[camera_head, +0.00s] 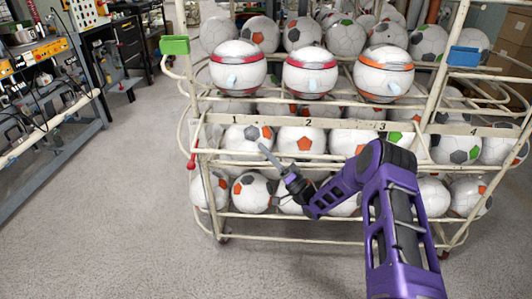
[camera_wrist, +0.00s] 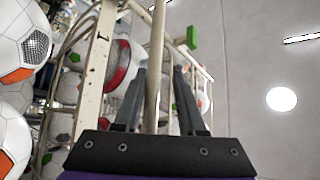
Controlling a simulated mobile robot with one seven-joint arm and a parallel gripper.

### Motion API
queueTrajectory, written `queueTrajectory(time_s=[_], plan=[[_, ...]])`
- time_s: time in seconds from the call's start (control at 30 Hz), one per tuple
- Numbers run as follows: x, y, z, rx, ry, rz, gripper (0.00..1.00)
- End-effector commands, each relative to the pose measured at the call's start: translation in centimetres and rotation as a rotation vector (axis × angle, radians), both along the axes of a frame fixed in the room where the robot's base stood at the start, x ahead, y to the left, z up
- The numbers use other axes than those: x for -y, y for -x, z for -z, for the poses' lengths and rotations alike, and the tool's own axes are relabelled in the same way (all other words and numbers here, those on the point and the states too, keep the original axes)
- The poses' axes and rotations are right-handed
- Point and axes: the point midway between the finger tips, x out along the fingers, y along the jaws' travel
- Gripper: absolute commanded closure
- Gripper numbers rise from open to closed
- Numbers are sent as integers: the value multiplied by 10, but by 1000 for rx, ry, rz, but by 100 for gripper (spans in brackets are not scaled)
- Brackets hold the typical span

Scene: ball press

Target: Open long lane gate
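The white metal ball rack (camera_head: 290,130) holds soccer balls in lanes with numbers 1 to 4 on a front strip. Thin white rails run across its front; I cannot tell which part is the long lane gate. My gripper (camera_head: 265,151) is in front of the rack, at the row of balls below numbers 1 and 2. In the wrist view my gripper (camera_wrist: 160,75) has its two dark fingers apart. A pale rod (camera_wrist: 154,60) passes between them in the picture, with visible space to the fingers. I cannot tell how deep it lies between them.
A red-tipped lever (camera_head: 192,161) hangs at the rack's left side. A green box (camera_head: 175,45) and a blue box (camera_head: 463,56) sit on its posts. A workbench (camera_head: 50,140) stands at left. The grey floor (camera_head: 120,220) between is clear.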

Motion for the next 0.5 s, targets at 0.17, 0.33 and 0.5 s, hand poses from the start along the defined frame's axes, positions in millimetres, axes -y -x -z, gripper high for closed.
queueTrajectory(time_s=[0.17,0.33,0.5], plan=[[0,1,0,1,-1,-2,50],[1,1,1,-1,-1,-2,50],[13,10,12,-4,0,-2,50]])
